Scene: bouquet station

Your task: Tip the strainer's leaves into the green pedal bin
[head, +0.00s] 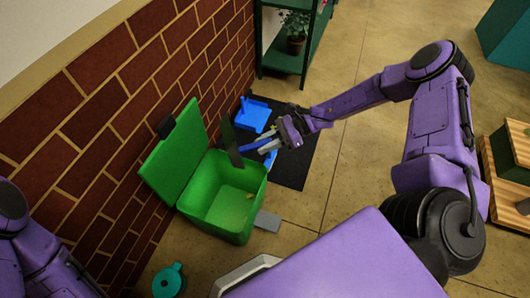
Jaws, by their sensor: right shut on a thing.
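The green pedal bin (222,212) stands by the brick wall with its lid (174,155) swung open toward the wall. My right gripper (277,139) is shut on the blue handle (256,148) of the strainer. The strainer's dark head (232,143) is seen nearly edge-on, tilted steeply at the bin's back rim. I see no leaves on this side of it; its other face is hidden. A small yellowish bit (250,196) shows inside the bin, which looks otherwise empty. My left gripper is out of view; only part of that arm shows at lower left.
A blue dustpan-like thing (252,114) lies on a black mat (294,168) behind the bin. A green shelf (283,62) with a potted plant stands at the back. A teal pot (169,280) is at the front left. Wooden crates (505,168) stand at the right.

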